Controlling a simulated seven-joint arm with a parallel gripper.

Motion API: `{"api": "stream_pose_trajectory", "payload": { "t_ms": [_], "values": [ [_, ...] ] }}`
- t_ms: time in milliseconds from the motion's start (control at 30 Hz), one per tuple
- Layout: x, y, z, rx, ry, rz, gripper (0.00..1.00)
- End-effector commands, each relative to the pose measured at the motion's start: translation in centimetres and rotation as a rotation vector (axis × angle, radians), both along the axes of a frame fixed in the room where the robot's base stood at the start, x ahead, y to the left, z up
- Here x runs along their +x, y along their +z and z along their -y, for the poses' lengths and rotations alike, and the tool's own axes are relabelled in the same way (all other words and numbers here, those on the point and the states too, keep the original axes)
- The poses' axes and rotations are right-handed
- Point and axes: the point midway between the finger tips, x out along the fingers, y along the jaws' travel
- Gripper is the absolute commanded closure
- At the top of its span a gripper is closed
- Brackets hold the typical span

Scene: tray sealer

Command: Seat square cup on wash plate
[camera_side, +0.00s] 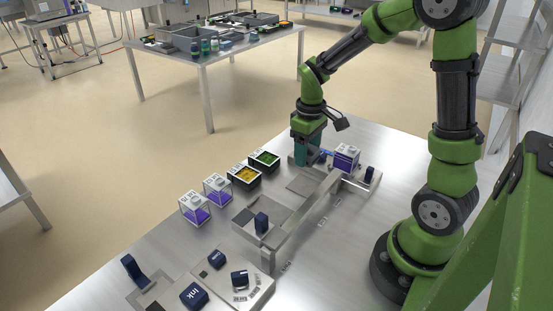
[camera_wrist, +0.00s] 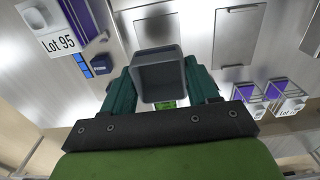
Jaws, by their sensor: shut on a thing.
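My gripper (camera_wrist: 160,88) is shut on a grey square cup (camera_wrist: 173,57), with one teal finger on each side of it. The cup's open, dark inside faces the wrist camera. In the side view my gripper (camera_side: 307,158) is low over the far part of the steel table, and the cup cannot be made out there. A flat grey square plate (camera_side: 303,181) lies just in front of the gripper. In the wrist view a flat plate (camera_wrist: 144,24) shows beyond the cup, with a dark shadow on it. Which plate is the wash plate carries no readable label.
A white-topped purple box (camera_side: 346,157) stands right of the gripper, beside a metal rail (camera_side: 300,222). Green (camera_side: 264,160) and yellow (camera_side: 244,176) black-rimmed tubs and two clear purple-filled boxes (camera_side: 217,189) stand left. Dark blue blocks (camera_side: 194,296) are near the front.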

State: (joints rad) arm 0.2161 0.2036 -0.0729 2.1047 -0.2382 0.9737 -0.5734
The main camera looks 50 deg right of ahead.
Motion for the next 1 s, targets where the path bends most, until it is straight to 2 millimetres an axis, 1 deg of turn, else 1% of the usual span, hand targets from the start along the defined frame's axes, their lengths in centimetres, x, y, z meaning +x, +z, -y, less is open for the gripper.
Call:
{"api": "stream_pose_trajectory", "payload": {
  "t_ms": [167,800,1000],
  "values": [
    [0.0,-0.9,0.0,0.000,-0.016,-0.002,0.71],
    [0.0,-7.0,0.1,0.000,-0.014,-0.002,0.71],
    [0.0,-8.0,0.1,0.000,-0.014,-0.001,0.71]
  ]
}}
